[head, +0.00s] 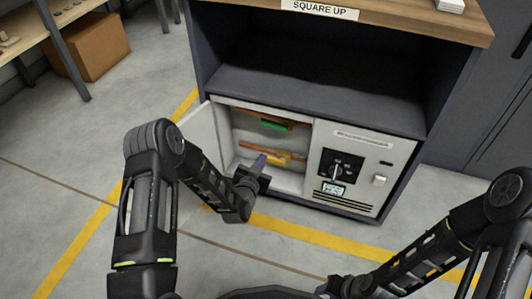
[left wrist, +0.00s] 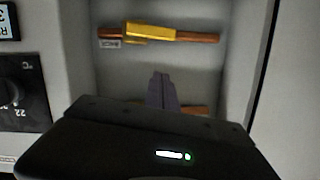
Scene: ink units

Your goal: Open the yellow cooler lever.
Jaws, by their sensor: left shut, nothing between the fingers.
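The yellow lever (head: 283,158) lies along the lower copper-coloured pipe inside the open left compartment of the white unit (head: 308,172). In the left wrist view, which is turned over, the yellow lever (left wrist: 150,33) shows near the top, in line with its pipe. My left gripper (head: 260,162) is shut and empty at the mouth of the compartment, just left of the yellow lever in the head view. Its fingers (left wrist: 162,85) appear apart from the yellow lever in the wrist view.
A green lever (head: 275,125) sits on the upper pipe. The white door (head: 202,140) stands open at the left. A panel with a black dial (head: 336,171) is right of the opening. A dark shelf (head: 320,95) overhangs the unit. The floor in front looks clear.

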